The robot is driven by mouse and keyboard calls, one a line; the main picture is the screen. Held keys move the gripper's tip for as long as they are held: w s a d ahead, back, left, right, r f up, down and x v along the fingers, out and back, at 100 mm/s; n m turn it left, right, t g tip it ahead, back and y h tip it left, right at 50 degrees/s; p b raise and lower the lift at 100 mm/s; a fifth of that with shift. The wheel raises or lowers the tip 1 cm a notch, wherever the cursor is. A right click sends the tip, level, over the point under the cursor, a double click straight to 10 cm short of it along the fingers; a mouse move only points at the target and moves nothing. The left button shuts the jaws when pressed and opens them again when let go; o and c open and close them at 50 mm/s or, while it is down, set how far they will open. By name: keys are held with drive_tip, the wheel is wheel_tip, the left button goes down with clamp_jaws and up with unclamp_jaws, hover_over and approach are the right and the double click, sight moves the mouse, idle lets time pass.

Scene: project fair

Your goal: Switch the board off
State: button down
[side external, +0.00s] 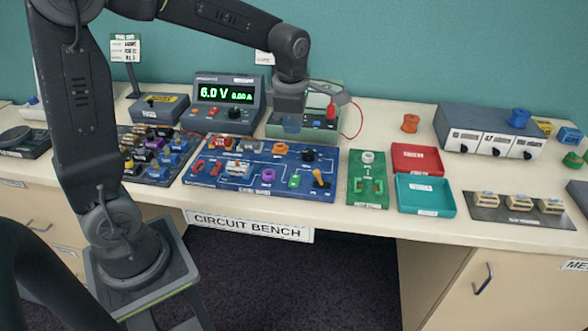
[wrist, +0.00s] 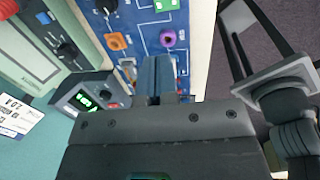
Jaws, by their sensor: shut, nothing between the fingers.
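The blue circuit board (side external: 222,178) lies on the bench in the side view, with several coloured parts on it. A lever with a yellow-orange handle (side external: 318,177) stands tilted near its right end; I cannot tell which setting it is in. My gripper (side external: 291,124) is shut and empty, pointing down above the board's back edge, apart from the lever. In the wrist view, my gripper's blue-grey fingers (wrist: 165,72) are together over the blue board (wrist: 142,24), near a purple part (wrist: 166,39) and an orange part (wrist: 117,41). The lever does not show clearly there.
A power supply (side external: 228,92) reading 6.0 V and 0.00 A stands behind the board. A green instrument (side external: 275,129) with a red wire is behind my gripper. A green board (side external: 354,197), a red tray (side external: 394,157) and a teal tray (side external: 402,207) lie to the right.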

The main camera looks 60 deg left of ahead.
sight(293, 180)
drive_tip(key=shift+f, duration=0.1)
drive_tip(key=f, duration=0.9)
drive_tip(key=w+a+f, duration=0.1)
drive_tip(key=f, duration=0.3)
drive_tip(key=shift+w+a+f, duration=0.1)
drive_tip(key=shift+f, duration=0.3)
drive_tip(key=shift+f, duration=0.25)
drive_tip(key=shift+s+d+r, duration=0.2)
drive_tip(key=shift+s+d, duration=0.3)
drive_tip(key=shift+s, duration=0.05)
drive_tip(key=shift+r, duration=0.1)
